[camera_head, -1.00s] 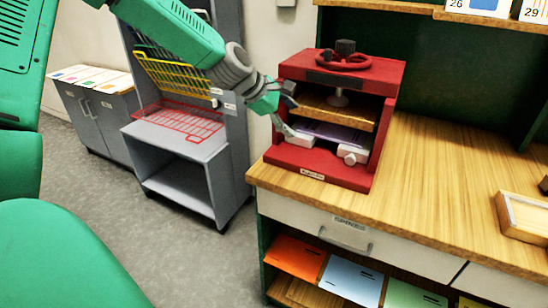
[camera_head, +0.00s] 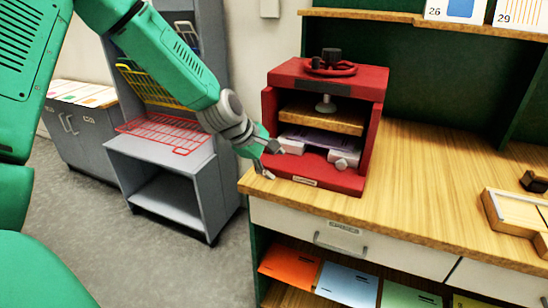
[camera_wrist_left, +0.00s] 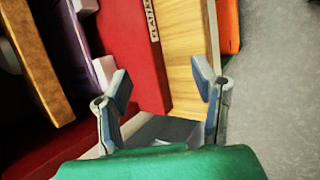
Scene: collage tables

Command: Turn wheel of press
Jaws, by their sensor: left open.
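The red press (camera_head: 345,181) stands on the wooden counter, and its red wheel (camera_head: 322,71) with a dark upright knob lies on its top. Below the wheel, a wooden plate (camera_head: 318,118) hangs from the spindle above a purple-white stack (camera_head: 313,137) with white blocks. My left gripper (camera_head: 272,161) is open and empty at the press's lower left front corner, well below the wheel. In the left wrist view, the open fingers (camera_wrist_left: 163,84) have the red base and counter edge between and beyond them; the wheel is out of that view. My right gripper is not in view.
The wooden counter (camera_head: 430,195) is clear right of the press, up to a wooden tray (camera_head: 508,215). A grey rack (camera_head: 175,165) with red and yellow wire shelves stands at left. A drawer (camera_head: 350,235) and coloured paper shelves lie below the counter.

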